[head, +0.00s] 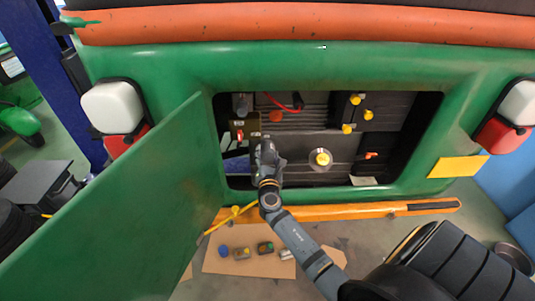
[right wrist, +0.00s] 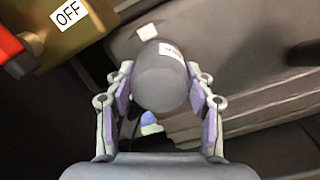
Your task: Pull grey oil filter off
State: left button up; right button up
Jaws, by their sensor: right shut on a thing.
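The grey oil filter (right wrist: 160,85) is a rounded grey cylinder with a small white label, in the middle of the right wrist view. My right gripper (right wrist: 160,92) has a finger on each side of it and is shut on it. In the head view my right gripper (head: 266,146) reaches into the left part of the open engine bay, and I cannot make out the filter there behind it. My left gripper is not in view.
A brass-coloured block with an "OFF" label (right wrist: 68,14) and a red part is close at the upper left of the wrist view. The green door (head: 130,205) stands open at the left. A yellow-capped part (head: 322,158) is right of my gripper. Several parts lie on cardboard (head: 225,268) below.

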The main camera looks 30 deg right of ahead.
aim_at(268, 158)
jog(key=shift+v, duration=1.3)
jog(key=shift+s+a, duration=0.3)
jog(key=shift+s, duration=0.25)
jog(key=shift+f, duration=0.1)
jog(key=shift+v, duration=2.5)
